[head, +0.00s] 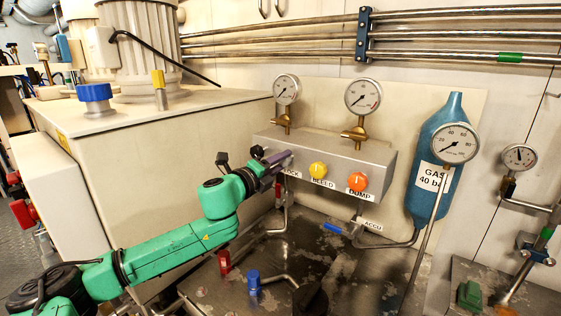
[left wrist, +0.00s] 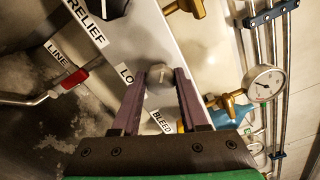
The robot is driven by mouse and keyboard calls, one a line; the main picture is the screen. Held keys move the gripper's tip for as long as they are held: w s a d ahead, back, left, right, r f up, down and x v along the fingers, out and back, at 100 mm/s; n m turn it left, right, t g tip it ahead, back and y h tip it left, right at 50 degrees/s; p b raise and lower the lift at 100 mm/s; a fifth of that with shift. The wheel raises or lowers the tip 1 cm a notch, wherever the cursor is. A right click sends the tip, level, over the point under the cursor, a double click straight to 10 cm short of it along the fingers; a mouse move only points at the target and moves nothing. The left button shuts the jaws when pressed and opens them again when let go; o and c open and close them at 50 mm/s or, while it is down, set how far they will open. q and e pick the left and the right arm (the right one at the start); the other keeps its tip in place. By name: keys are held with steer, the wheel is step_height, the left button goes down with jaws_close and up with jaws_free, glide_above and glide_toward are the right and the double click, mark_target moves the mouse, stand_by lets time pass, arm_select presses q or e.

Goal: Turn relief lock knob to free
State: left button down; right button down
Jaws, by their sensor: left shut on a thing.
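A grey metal valve block (head: 325,165) on the back panel carries a row of knobs with white labels. The relief lock knob (left wrist: 160,80) is small and grey, beside a label partly hidden that reads "LO". My left gripper (left wrist: 163,76) is shut on this knob, with one purple finger on each side of it. In the head view my left gripper (head: 282,160) reaches the left end of the block and hides the knob. The "RELIEF" label (left wrist: 84,24) lies next to a black knob (left wrist: 102,6). My right gripper is not in view.
The yellow bleed knob (head: 318,170) and orange dump knob (head: 357,181) sit close to the right of my left gripper. Brass-mounted gauges (head: 363,97) rise above the block. A blue gas bottle (head: 434,150) stands to the right. Red (head: 224,262) and blue (head: 253,282) valve handles stand below.

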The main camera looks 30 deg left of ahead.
arm_select(q)
steer(key=shift+n+p, duration=0.6)
steer(key=shift+n, duration=3.2)
steer(key=shift+c, duration=2.2)
jaws_free()
steer(key=shift+f, duration=0.1)
